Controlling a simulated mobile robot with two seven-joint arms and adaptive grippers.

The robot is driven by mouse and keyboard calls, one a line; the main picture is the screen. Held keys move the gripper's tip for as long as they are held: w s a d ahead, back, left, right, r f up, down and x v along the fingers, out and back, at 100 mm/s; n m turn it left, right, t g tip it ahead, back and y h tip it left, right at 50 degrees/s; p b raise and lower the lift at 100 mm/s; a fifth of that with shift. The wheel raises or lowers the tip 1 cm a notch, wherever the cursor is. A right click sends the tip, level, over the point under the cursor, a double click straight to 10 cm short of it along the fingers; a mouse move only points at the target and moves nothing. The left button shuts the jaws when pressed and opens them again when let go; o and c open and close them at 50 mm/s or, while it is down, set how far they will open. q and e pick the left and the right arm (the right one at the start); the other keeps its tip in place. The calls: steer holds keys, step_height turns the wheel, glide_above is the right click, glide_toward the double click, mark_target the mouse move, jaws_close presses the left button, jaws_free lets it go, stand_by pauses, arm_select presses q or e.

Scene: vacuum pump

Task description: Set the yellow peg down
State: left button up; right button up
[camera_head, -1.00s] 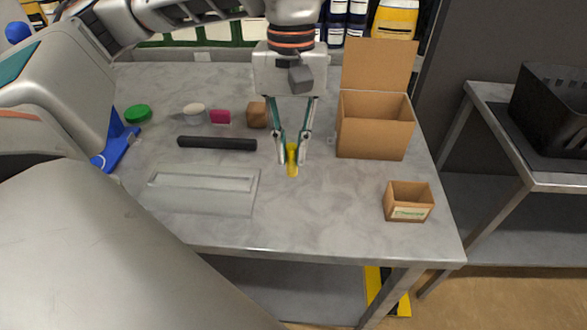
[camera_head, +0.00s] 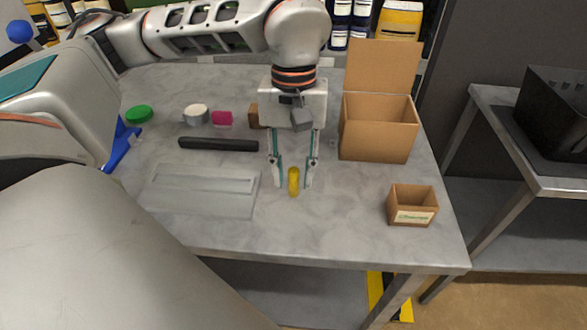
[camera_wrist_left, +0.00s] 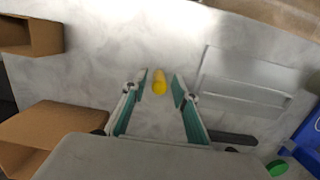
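The yellow peg (camera_head: 293,181) is on the grey table, between the spread fingers of my left gripper (camera_head: 293,185) in the head view. In the left wrist view the peg (camera_wrist_left: 159,82) is between the fingertips, with a gap on both sides. My left gripper (camera_wrist_left: 160,83) is open and not touching the peg. The peg looks upright or nearly so; the exact tilt is hard to tell. My right gripper is not in view.
A grey tray (camera_head: 160,206) and a black bar (camera_head: 218,144) lie left of the peg. A large open cardboard box (camera_head: 378,140) and a small box (camera_head: 411,207) stand at right. A green lid (camera_head: 139,114) and a pink block (camera_head: 222,118) lie farther back. Table around the peg is clear.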

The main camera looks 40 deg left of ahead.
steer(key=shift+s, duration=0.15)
arm_select(q)
steer(key=shift+r, duration=0.1)
steer(key=shift+r, duration=0.25)
step_height(320, 180, up, 12)
steer(key=w+p, duration=0.1)
steer(key=p, duration=0.1)
steer(key=shift+a+f, duration=0.2)
steer(key=shift+a, duration=0.2)
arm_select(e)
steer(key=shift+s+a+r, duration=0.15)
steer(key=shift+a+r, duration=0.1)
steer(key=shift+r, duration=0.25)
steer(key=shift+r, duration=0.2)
